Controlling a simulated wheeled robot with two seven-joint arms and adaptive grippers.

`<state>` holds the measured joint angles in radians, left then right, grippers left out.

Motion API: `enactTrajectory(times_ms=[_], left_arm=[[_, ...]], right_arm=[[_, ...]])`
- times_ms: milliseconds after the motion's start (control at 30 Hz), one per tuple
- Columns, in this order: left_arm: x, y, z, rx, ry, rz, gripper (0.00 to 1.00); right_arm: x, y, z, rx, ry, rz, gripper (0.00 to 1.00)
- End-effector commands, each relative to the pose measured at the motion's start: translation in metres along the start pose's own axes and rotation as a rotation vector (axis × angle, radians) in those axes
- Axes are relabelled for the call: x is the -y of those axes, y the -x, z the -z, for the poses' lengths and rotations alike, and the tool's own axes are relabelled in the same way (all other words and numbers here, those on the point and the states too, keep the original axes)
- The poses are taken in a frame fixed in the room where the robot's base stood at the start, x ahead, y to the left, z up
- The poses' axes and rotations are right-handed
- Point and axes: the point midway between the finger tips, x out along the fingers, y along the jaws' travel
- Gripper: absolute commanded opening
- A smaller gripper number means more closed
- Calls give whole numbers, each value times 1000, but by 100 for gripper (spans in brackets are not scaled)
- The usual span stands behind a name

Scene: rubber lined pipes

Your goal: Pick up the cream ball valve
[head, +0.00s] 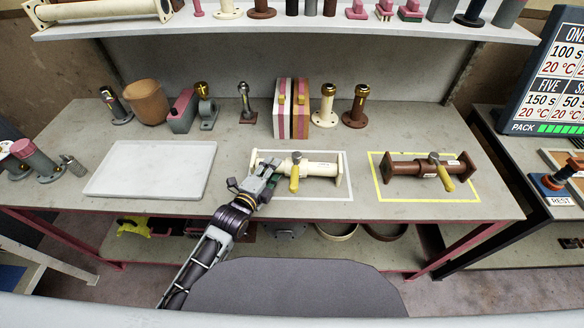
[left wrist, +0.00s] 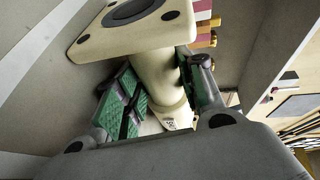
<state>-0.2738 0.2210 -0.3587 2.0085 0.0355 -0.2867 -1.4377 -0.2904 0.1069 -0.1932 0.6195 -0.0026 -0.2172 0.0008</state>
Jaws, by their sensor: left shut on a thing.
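The cream ball valve (head: 320,169) lies lengthwise inside the white outline on the bench, with a metal stem and a yellow handle at its middle. My left gripper (head: 267,178) is shut on its left part, near the left end flange. I cannot tell whether the valve touches the bench. In the left wrist view, the green finger pads (left wrist: 160,92) sit on both sides of the cream pipe (left wrist: 152,72), below its square flange with dark bolt holes. My right gripper is not in view.
A brown valve (head: 408,168) lies in the yellow outline (head: 394,200) to the right. A pale empty tray (head: 150,170) is at the left. Fittings, a brown pot (head: 146,101) and upright blocks (head: 292,108) line the back. A shelf (head: 290,27) overhangs the rear.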

Motion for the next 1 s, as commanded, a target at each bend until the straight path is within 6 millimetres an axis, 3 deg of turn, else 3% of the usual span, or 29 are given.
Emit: enactTrajectory(times_ms=[367,1000], left_arm=[[14,2,1,-1,0,5,0],[92,16,6,-1,-1,6,0]], right_arm=[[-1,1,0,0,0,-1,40],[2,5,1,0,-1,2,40]])
